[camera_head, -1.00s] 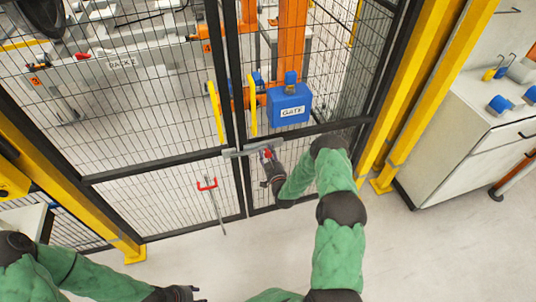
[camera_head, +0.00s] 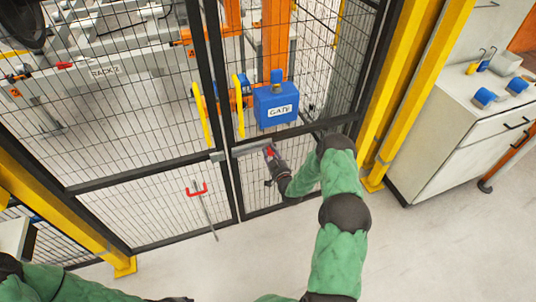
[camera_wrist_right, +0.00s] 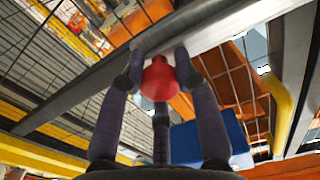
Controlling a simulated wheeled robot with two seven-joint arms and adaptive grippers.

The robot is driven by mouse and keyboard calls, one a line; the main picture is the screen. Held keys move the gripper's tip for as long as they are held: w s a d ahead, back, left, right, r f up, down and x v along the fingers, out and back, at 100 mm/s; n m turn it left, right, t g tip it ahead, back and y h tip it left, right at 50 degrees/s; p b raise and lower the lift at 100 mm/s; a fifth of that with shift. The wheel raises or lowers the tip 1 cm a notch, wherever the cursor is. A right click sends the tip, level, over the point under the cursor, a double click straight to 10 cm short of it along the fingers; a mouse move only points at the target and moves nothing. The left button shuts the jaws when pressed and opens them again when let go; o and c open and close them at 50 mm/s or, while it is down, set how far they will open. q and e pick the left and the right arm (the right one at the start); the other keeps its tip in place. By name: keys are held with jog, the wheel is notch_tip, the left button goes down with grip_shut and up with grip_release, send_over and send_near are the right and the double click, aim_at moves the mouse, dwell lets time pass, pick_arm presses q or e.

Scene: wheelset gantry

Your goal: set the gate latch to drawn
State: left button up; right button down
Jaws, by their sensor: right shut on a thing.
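The gate latch is a grey sliding bar (camera_head: 252,148) on the right gate leaf, with a red knob (camera_wrist_right: 160,79) on it. My right gripper (camera_head: 270,151) reaches in from the right and is shut on the red knob; its fingers sit around the knob in the right wrist view (camera_wrist_right: 160,75). The bar's left end lies right of the gap between the leaves, apart from a small grey keeper (camera_head: 217,156) on the left leaf. My left gripper (camera_head: 178,299) barely shows at the bottom edge, and its jaws cannot be made out.
A blue box labelled GATE (camera_head: 276,104) is above the latch. Yellow pull handles (camera_head: 201,115) flank the leaf gap. A red-handled drop rod (camera_head: 197,190) is on the left leaf. Yellow posts and a white cabinet (camera_head: 450,140) stand at right. The front floor is clear.

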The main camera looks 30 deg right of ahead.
jog(key=c, duration=0.9)
grip_release()
jog(key=shift+d+r, duration=0.45)
jog(key=shift+f, duration=0.15)
jog(key=shift+a, duration=0.15)
jog(key=shift+s+f, duration=0.1)
jog(key=shift+s, duration=0.2)
jog(key=v, duration=1.1)
jog(key=shift+s, duration=0.2)
jog(key=shift+a, duration=0.15)
